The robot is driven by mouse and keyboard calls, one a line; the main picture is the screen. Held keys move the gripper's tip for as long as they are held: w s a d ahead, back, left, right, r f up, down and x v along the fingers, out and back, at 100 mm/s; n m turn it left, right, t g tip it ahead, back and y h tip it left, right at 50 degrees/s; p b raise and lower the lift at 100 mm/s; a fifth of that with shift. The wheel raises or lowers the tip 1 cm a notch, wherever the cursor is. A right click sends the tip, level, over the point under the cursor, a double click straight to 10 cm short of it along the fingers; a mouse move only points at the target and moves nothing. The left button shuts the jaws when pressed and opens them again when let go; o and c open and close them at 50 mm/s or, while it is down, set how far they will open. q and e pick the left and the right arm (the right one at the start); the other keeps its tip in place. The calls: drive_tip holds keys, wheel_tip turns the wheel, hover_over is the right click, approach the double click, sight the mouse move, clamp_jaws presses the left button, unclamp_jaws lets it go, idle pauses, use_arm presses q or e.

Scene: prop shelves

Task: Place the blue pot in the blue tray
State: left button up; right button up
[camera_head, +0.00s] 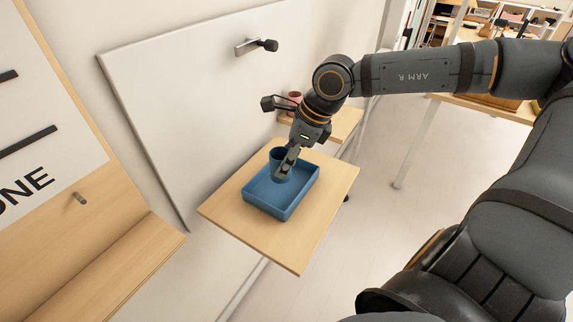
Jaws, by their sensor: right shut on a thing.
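The blue tray (257,202) lies on a light wooden shelf board in the middle of the view. The blue pot (276,156) is at the tray's far side, partly hidden by my right gripper. My right gripper (284,172) reaches down from the upper right and is shut on the blue pot. The pot is over or inside the tray; I cannot tell whether it touches the tray floor. My left gripper is not in view.
The wooden shelf board (295,250) has bare room in front of the tray. A reddish pot (294,97) stands on a smaller shelf (347,124) behind. A white wall panel (190,120) with a bracket (256,46) rises at the back left.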

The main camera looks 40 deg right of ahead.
drive_tip(key=shift+w+d+f, duration=0.25)
drive_tip(key=shift+d+f, duration=0.15)
drive_tip(key=shift+f, duration=0.25)
drive_tip(key=shift+w+f, duration=0.3)
drive_tip(key=shift+w+d+f, duration=0.15)
drive_tip(key=shift+d+f, duration=0.05)
drive_tip(key=shift+f, duration=1.6)
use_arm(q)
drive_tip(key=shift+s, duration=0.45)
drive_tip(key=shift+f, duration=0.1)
use_arm(e)
drive_tip(key=shift+f+b, duration=0.25)
drive_tip(key=shift+b, duration=0.3)
drive_tip(key=o, duration=1.1)
drive_tip(key=shift+r, duration=0.1)
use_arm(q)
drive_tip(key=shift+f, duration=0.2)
use_arm(e)
drive_tip(key=shift+o, duration=0.2)
